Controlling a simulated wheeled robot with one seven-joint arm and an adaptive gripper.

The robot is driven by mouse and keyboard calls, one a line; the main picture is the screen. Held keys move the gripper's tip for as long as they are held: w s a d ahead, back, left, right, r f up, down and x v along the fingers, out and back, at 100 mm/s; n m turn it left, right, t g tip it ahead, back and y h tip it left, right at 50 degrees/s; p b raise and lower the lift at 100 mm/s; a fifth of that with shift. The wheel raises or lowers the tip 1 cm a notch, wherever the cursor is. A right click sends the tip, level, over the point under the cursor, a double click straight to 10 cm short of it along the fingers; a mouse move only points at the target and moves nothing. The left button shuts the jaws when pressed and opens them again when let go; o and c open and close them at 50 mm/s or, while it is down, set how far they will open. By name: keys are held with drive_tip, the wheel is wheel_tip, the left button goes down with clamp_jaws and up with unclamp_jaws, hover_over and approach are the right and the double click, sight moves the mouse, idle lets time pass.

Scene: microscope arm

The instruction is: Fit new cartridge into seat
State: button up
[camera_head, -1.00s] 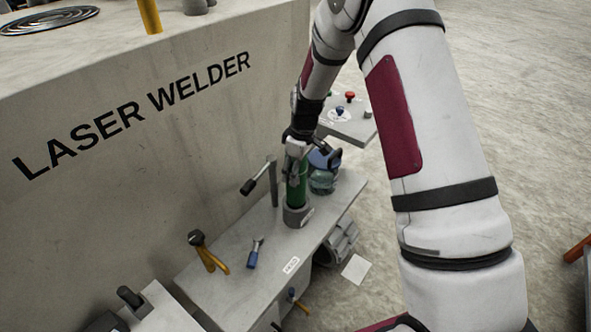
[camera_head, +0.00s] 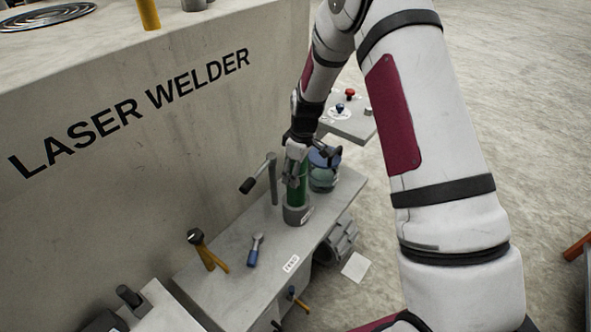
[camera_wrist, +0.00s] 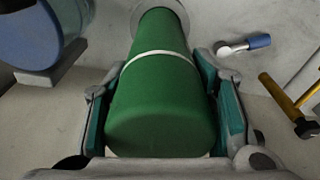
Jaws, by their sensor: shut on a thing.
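A green cylindrical cartridge (camera_wrist: 160,95) with a thin white band fills the middle of the wrist view. My gripper (camera_head: 295,172) is shut on it, with one finger on either side. In the head view the cartridge (camera_head: 296,192) stands about upright, its lower end at the grey round seat (camera_head: 297,214) on the bench. The seat's rim also shows at the far end of the cartridge in the wrist view (camera_wrist: 193,15). How deep the cartridge sits in the seat cannot be told.
A blue-lidded clear container (camera_head: 322,178) stands close behind right. A yellow-handled tool (camera_head: 206,255) and a blue-handled tool (camera_head: 253,254) lie toward the bench front. The LASER WELDER body (camera_head: 130,190) walls the left.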

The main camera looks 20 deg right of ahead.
sight(296, 190)
drive_tip(key=shift+f+b, duration=1)
drive_tip(key=shift+f, duration=2.95)
drive_tip(key=o, duration=1.6)
drive_tip(key=r, duration=0.8)
drive_tip(key=s+d+r, duration=0.1)
drive_tip(key=r, duration=0.2)
drive_tip(key=shift+r, duration=0.4)
